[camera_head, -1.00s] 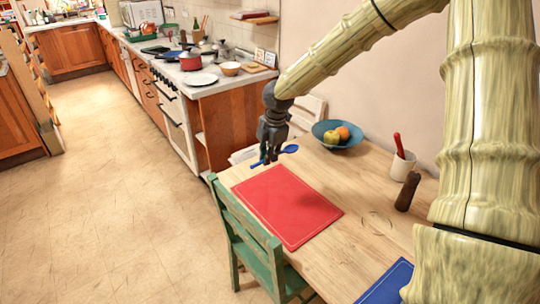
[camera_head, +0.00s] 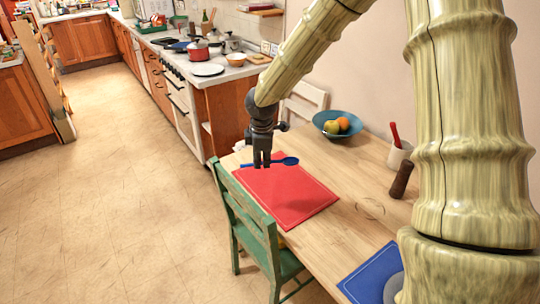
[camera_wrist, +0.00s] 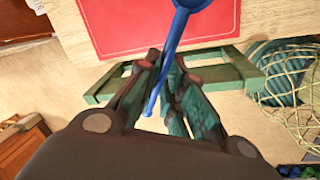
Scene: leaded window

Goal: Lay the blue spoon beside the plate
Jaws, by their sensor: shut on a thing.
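The blue spoon (camera_head: 289,161) is held in my gripper (camera_head: 262,165), with its bowl pointing right in the head view. My gripper is over the far left part of the red mat (camera_head: 290,198). In the wrist view the spoon (camera_wrist: 168,58) passes between the fingers of my gripper (camera_wrist: 165,88), its bowl cut off at the top edge. The spoon appears above the mat, but its exact height is unclear. A pale, plate-like disc (camera_head: 393,287) is partly hidden by my arm on the blue mat (camera_head: 363,274). A white plate (camera_head: 207,70) lies on the counter.
The wooden table (camera_head: 345,187) has free room right of the red mat. A blue bowl of fruit (camera_head: 338,124), a white cup (camera_head: 398,155) and a brown mill (camera_head: 402,179) stand along its far side. A green chair (camera_head: 250,225) stands at the near edge.

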